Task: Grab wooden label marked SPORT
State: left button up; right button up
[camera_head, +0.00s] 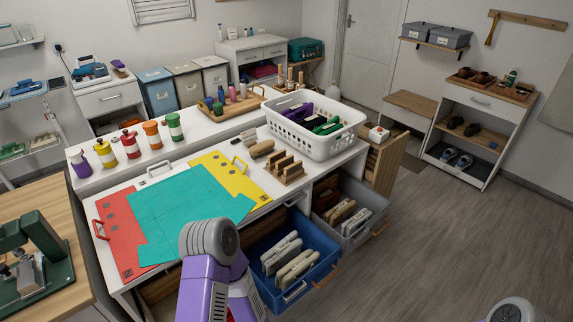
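No lettering reading SPORT can be made out in this view. Several small wooden pieces stand in a slotted wooden holder (287,178) on the white table. Another light wooden piece (262,149) lies behind them, with a smaller one (247,137) beside it. I cannot tell whether any of these is the label. Part of my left arm shows at bottom centre, in front of the table, and a bit of my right arm shows at bottom right. Both grippers are out of view.
A white basket (314,142) stands at the table's right. Red, teal (180,217) and yellow sheets cover its left. A wooden bench (30,200) is at left. The floor at right is clear.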

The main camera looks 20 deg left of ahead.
aim_at(291, 170)
jog(key=u, duration=0.25)
jog(key=i, duration=0.6)
jog(key=u, duration=0.6)
